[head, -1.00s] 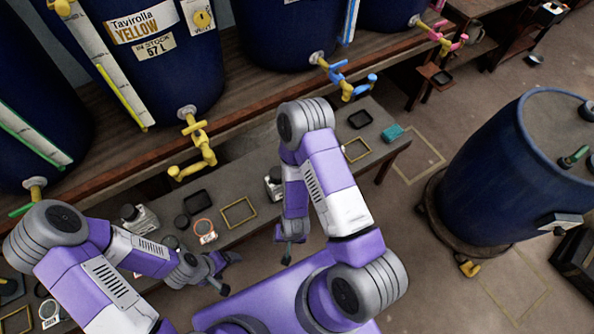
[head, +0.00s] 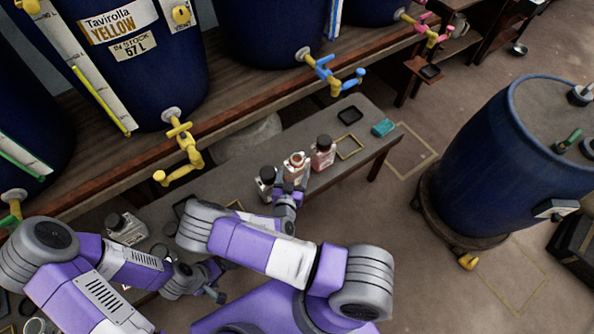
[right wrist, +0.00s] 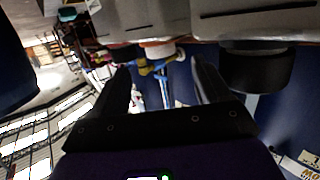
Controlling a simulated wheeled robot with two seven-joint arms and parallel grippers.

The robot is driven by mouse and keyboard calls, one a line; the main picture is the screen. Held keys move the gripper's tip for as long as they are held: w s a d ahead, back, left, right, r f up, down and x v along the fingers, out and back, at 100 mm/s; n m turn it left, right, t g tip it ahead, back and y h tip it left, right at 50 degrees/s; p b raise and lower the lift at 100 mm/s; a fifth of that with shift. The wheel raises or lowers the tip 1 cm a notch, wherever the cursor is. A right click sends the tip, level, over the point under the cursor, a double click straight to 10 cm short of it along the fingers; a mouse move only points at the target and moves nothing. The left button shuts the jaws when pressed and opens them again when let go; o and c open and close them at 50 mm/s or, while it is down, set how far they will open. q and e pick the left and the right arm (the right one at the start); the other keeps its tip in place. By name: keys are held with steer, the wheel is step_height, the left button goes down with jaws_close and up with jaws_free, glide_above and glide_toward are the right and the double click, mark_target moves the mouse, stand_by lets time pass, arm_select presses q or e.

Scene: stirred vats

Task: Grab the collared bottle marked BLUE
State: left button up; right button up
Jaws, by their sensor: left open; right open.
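Three small bottles stand in a row on the low bench: a pale one with a dark cap (head: 265,183), a middle one with a white and orange neck (head: 295,168), and a reddish one with a dark cap (head: 323,153). Their labels are too small to read, so I cannot tell which is marked BLUE. My right gripper (head: 288,197) is open, close in front of the middle bottle. In the right wrist view its fingers (right wrist: 163,88) are apart, with a white and orange neck (right wrist: 160,49) beyond them. My left gripper (head: 215,282) is open and empty at lower left.
Another bottle (head: 125,228) lies or stands at the bench's left. A black tray (head: 350,115), a yellow frame (head: 349,147) and a teal block (head: 383,128) are at the bench's right end. Blue vats with taps stand behind; a blue drum (head: 505,165) is at right.

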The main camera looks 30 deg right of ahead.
mark_target(296, 163)
steer(key=b+x, duration=0.1)
steer(key=x, duration=0.5)
steer(key=shift+w+d+f+b, duration=0.1)
steer(key=shift+w+d+b, duration=0.15)
steer(key=shift+b, duration=0.15)
jaws_close()
